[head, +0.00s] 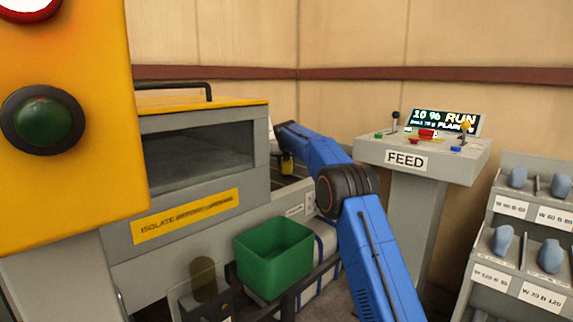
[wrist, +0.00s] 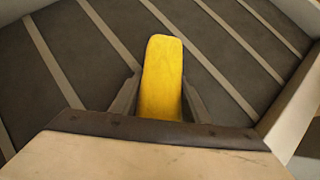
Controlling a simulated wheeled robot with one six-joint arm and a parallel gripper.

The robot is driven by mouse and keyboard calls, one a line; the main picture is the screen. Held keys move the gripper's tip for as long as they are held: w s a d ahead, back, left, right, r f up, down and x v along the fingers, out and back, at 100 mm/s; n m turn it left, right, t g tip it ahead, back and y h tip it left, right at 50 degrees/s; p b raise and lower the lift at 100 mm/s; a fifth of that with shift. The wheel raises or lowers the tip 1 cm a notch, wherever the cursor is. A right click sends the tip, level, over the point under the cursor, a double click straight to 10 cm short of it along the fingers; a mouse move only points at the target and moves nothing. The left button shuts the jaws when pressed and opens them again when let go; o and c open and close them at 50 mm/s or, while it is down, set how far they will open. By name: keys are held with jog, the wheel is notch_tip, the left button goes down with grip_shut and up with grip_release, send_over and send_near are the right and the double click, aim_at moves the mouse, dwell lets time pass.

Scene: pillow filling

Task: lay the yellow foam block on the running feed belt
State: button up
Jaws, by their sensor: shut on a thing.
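The yellow foam block (wrist: 162,70) stands out between the two dark fingers of my gripper (wrist: 160,98) in the wrist view. The fingers are shut on its sides. Behind it lies the dark feed belt (wrist: 85,55) with pale cross slats. I cannot tell whether the block touches the belt. In the head view my blue arm reaches over the machine's low side wall, and a small yellow patch, likely the block (head: 287,165), shows below its end. Most of the belt is hidden there.
The FEED console (head: 425,165) has a display reading RUN and 10 %. A green bin (head: 275,260) stands in front of the grey machine (head: 190,190). A rack (head: 515,255) with blue pieces is at right. A pale side wall (wrist: 290,105) borders the belt.

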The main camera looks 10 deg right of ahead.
jog(key=shift+f, duration=0.6)
jog(key=o, duration=1.2)
jog(key=shift+r, duration=0.1)
jog(key=shift+r, duration=0.25)
jog(key=v, duration=1.2)
jog(key=shift+r, duration=0.25)
jog(key=shift+s+d, duration=0.1)
